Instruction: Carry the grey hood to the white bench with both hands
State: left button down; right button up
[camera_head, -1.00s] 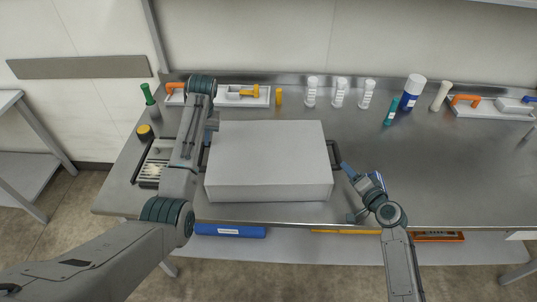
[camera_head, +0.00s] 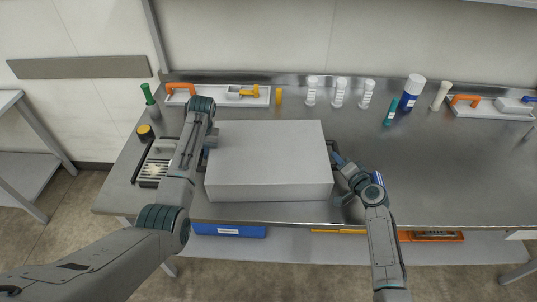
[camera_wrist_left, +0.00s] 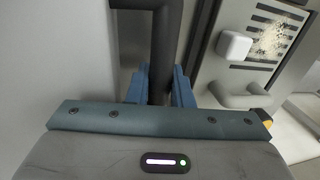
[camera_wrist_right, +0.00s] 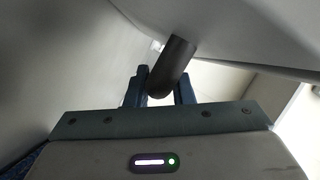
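The grey hood (camera_head: 268,165) is a large box-shaped cover lying flat on the steel worktop, in the middle of the head view. It has dark handles on its left and right sides. My left gripper (camera_head: 211,140) is at its left side; in the left wrist view the dark handle (camera_wrist_left: 166,40) runs between the fingers, which are close against it. My right gripper (camera_head: 337,158) is at its right side; in the right wrist view the other handle (camera_wrist_right: 172,65) lies between the close-set fingers. A pale bench (camera_head: 35,165), partly cut off, stands at the far left.
The steel worktop (camera_head: 440,165) is clear to the right. Bottles (camera_head: 412,92) and white tubes stand along the back, with trays (camera_head: 240,95) at both ends. A blue box (camera_head: 230,230) lies below.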

grip_shut()
jog(key=shift+f, duration=0.1)
jog(key=shift+f, duration=0.1)
dwell(0.9)
pick_arm(q)
jog(key=shift+w+r, duration=0.1)
jog(key=shift+r, duration=0.2)
pick_arm(e)
jog(key=shift+r, duration=0.3)
